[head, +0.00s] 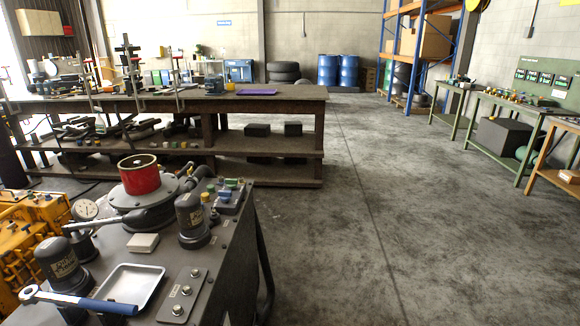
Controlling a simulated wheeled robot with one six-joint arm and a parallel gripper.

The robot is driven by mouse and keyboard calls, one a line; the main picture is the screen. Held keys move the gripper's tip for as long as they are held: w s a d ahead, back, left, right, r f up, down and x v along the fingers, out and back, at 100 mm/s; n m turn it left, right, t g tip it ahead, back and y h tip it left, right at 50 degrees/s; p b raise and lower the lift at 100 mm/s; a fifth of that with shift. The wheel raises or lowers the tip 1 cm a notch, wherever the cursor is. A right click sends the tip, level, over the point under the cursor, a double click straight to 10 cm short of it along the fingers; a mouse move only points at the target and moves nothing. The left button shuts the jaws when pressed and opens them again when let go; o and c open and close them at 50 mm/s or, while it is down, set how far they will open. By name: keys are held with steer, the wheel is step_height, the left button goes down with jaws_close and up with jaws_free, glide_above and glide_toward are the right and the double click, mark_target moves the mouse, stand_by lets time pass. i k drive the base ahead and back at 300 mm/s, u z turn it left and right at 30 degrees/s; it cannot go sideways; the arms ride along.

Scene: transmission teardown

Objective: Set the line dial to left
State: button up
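I cannot pick out the line dial for certain in the head view. A grey plate (182,297) with a few round silver knobs and a small label lies at the front of the near bench; I cannot tell whether any of them is the dial. A round white gauge (85,209) stands at the left of that bench. A green wall panel (548,85) with several small dark displays is at the far right; its details are too small to read. My gripper does not show.
The near bench (222,255) carries a red cylinder (139,176), a metal tray (130,287) and a blue-handled wrench (80,301). A long workbench (290,93) stands behind it. Green tables (490,99) line the right wall. The concrete floor (400,210) between is clear.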

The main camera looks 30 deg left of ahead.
mark_target(225, 196)
steer(key=u, duration=0.15)
steer(key=i, duration=1.5)
steer(key=u, duration=1.4)
steer(key=i, duration=1)
steer(key=u, duration=0.7)
